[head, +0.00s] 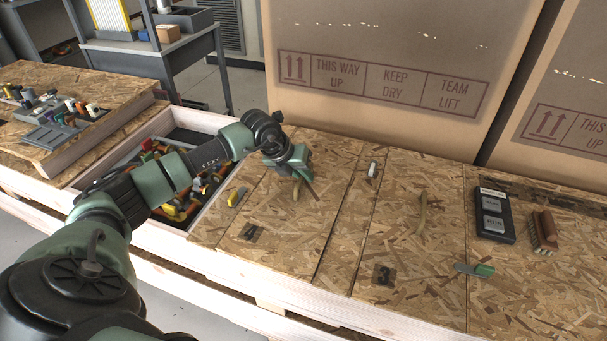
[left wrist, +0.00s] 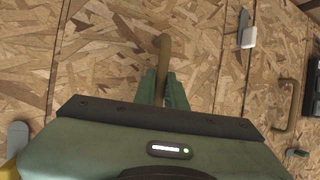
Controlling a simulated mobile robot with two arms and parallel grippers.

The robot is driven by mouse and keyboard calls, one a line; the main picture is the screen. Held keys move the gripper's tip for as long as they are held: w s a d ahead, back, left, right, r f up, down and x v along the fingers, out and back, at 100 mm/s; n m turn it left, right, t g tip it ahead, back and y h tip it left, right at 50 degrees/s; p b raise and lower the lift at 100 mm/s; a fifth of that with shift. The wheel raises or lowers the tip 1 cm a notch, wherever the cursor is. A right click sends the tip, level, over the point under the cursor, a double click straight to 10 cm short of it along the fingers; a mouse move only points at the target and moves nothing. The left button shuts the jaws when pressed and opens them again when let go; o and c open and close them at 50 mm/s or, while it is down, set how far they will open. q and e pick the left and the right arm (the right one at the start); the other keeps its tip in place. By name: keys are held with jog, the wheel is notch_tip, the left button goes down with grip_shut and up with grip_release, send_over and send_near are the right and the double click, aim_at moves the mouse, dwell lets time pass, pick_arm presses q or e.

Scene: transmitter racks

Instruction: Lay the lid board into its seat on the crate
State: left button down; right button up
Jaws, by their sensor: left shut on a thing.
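The lid board (head: 270,215) is a chipboard panel with a tan bar handle (head: 297,190) and a dark number plate (head: 250,233). It lies at about the level of the crate top, beside the open bay; I cannot tell whether it is fully down in a seat. My left gripper (head: 300,174) is over the board and shut on the handle. In the left wrist view the green fingers (left wrist: 163,88) close around the handle (left wrist: 163,58), with the board (left wrist: 110,60) below. The crate (head: 190,250) has pale wooden sides. My right gripper is not in view.
An open bay (head: 208,137) with mixed parts lies left of the board. A second board marked 3 (head: 400,230) has its own handle (head: 422,215). A white-handled tool (head: 373,170), green-handled tool (head: 475,269), black device (head: 494,214) and brush (head: 544,230) lie right. Large cartons stand behind.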

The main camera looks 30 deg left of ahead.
pick_arm(q)
jog(key=c, duration=1.5)
grip_release()
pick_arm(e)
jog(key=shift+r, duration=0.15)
pick_arm(q)
jog(key=shift+r, duration=0.1)
